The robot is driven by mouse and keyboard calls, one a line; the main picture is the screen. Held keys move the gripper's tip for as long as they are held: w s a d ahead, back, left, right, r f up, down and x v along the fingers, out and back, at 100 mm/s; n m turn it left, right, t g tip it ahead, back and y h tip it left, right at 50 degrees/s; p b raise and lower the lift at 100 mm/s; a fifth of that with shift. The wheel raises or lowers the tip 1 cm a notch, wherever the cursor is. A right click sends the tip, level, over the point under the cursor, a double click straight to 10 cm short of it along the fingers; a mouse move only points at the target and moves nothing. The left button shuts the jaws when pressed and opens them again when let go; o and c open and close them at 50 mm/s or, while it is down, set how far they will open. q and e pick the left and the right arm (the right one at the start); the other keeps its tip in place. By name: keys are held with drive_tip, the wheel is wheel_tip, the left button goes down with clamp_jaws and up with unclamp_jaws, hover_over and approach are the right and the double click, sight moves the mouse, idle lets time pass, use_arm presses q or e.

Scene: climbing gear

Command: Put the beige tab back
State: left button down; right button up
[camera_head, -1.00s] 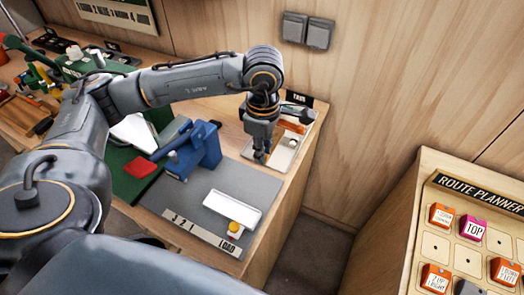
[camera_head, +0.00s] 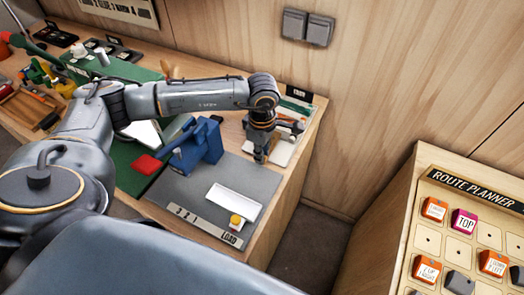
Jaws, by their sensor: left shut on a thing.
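My left gripper (camera_head: 260,157) points down at the back right of the workbench, at the left edge of a pale tray (camera_head: 281,153). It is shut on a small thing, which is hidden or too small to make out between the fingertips. I cannot pick out the beige tab for sure. The wrist and fingers hide part of the tray. A dark label (camera_head: 299,93) stands behind it. My right gripper is not in view.
A blue device (camera_head: 199,145) with a red-ended lever (camera_head: 147,165) stands left of the gripper. In front lies a grey mat (camera_head: 262,186) with a white tray (camera_head: 233,201) and a yellow button (camera_head: 236,220). A route planner board (camera_head: 475,190) with coloured blocks stands at right.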

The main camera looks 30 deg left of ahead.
use_arm(q)
drive_tip(key=shift+f, duration=0.35)
drive_tip(key=c, duration=1.3)
unclamp_jaws()
drive_tip(key=shift+r, duration=0.1)
drive_tip(key=shift+r+p, duration=0.35)
drive_tip(key=shift+r, duration=0.1)
wheel_tip(320, 180, up, 12)
drive_tip(key=b, duration=0.4)
drive_tip(key=shift+f, duration=0.15)
